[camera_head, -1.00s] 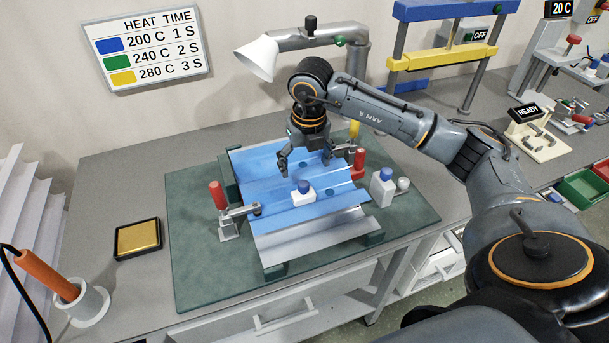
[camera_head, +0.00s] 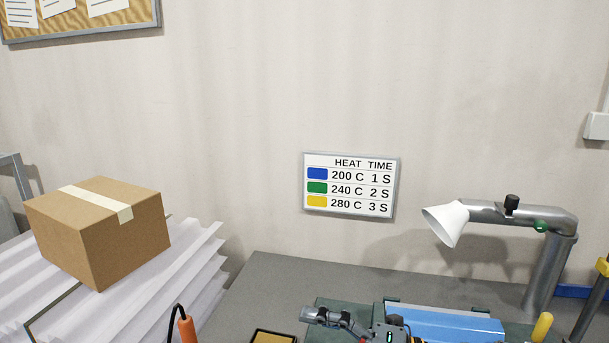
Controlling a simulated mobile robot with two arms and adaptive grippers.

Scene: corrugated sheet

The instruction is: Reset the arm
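A dark grey gripper (camera_head: 328,318), which looks like my right one, shows at the bottom edge and points left. A small green light is on its wrist part. Its fingers are small and partly cut off, so I cannot tell if they are open or shut. The rest of the arm is out of view. My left gripper is not in view.
A white lamp head (camera_head: 446,222) on a grey post stands at the right. A heat and time sign (camera_head: 350,185) hangs on the wall. A cardboard box (camera_head: 98,230) sits on white corrugated sheets (camera_head: 190,265) at the left. An orange-handled tool (camera_head: 187,328) and yellow pad (camera_head: 273,337) show at the bottom.

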